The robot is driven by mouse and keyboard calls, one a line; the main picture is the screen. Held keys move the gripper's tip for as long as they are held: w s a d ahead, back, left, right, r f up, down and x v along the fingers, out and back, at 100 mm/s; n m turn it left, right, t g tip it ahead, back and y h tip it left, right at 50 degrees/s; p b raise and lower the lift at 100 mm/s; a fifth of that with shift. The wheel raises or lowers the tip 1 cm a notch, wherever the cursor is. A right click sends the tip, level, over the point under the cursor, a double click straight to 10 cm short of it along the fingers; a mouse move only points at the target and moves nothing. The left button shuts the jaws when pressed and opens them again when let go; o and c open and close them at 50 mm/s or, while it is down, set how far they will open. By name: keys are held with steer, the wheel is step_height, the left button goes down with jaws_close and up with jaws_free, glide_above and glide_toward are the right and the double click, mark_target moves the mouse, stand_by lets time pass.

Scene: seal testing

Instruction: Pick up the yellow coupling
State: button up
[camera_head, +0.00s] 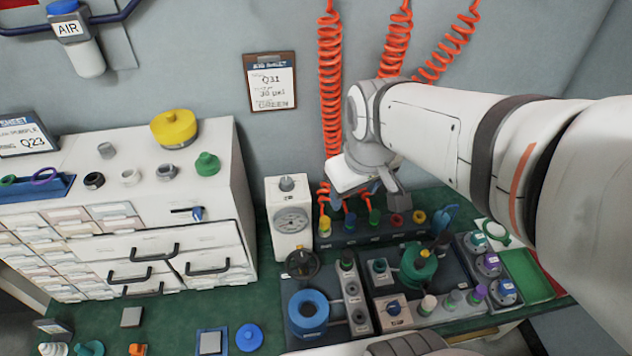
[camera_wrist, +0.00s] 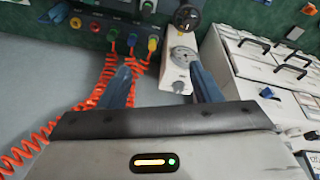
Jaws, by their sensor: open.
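The yellow coupling (camera_head: 324,225) hangs at the lower end of the leftmost coiled red hose, at the left end of the dark port panel (camera_head: 352,240). It also shows in the wrist view (camera_wrist: 153,43), between my two fingers in the picture but beyond their tips. My gripper (camera_head: 385,197) is open and empty, in front of the panel near the wall. In the wrist view its two blue-grey fingers (camera_wrist: 162,75) stand wide apart. Whether the coupling is plugged into a port is too small to tell.
Blue (camera_head: 350,219) and green (camera_head: 374,215) couplings hang close to the right of the yellow one. The coiled red hoses (camera_head: 331,80) run down the wall. A white gauge box (camera_head: 290,235) stands just left. A drawer cabinet (camera_head: 225,170) is further left.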

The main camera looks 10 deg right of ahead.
steer(key=w+f+n+g+b, duration=0.1)
steer(key=w+f+n+b, duration=0.3)
steer(key=w+f+n, duration=0.45)
steer(key=n+g+b, duration=0.2)
steer(key=n+b, duration=0.5)
steer(key=n, duration=0.4)
glide_above(325, 219)
steer(key=f, duration=2.5)
steer(key=shift+s+f, duration=0.25)
steer(key=shift+f, duration=0.15)
steer(key=f, duration=0.7)
steer(key=shift+w+f, duration=0.3)
steer(key=shift+f, duration=0.1)
steer(key=c, duration=1.1)
steer(key=shift+r, duration=0.1)
